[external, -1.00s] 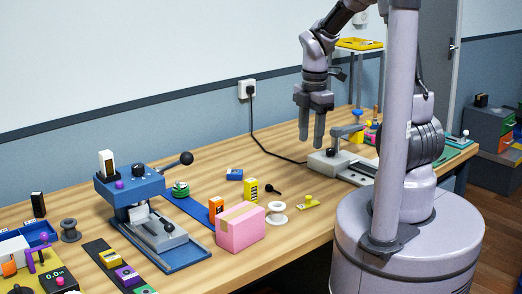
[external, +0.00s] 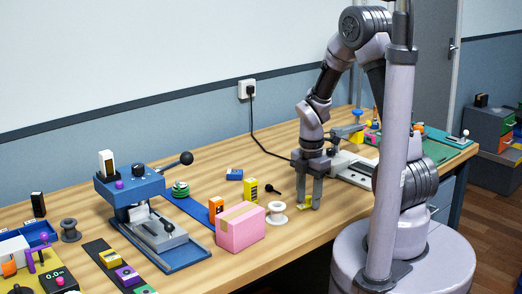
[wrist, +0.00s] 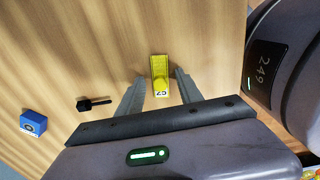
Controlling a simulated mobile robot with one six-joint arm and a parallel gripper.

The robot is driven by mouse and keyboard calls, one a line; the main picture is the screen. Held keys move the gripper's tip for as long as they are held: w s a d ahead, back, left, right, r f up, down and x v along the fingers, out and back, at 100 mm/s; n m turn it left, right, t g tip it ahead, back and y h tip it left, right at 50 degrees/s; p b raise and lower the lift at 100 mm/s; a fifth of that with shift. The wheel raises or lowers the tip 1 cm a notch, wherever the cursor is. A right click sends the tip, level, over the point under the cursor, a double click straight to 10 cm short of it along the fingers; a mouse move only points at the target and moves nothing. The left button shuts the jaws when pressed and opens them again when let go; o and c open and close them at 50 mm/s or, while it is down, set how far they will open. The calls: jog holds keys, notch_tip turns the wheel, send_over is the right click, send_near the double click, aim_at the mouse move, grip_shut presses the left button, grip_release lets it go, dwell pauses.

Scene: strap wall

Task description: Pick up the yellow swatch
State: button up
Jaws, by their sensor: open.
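The yellow swatch (wrist: 160,70) lies on the wooden table, with a small pale label marked in dark print at its near end. In the wrist view it lies between the two fingers of my gripper (wrist: 158,88), with a gap on each side. In the external view my gripper (external: 310,204) points down with its fingertips low at the swatch, close to the table's front edge. The fingers mostly hide the swatch there; only bits of yellow show. My gripper is open and holds nothing.
A white spool (external: 277,213) and a pink box (external: 240,228) stand left of my gripper. A black knobbed piece (wrist: 95,103) and a blue block (wrist: 33,123) lie farther left. A grey fixture (external: 350,167) is behind to the right.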

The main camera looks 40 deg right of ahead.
jog(key=shift+r, duration=0.15)
jog(key=shift+c, duration=0.6)
grip_shut()
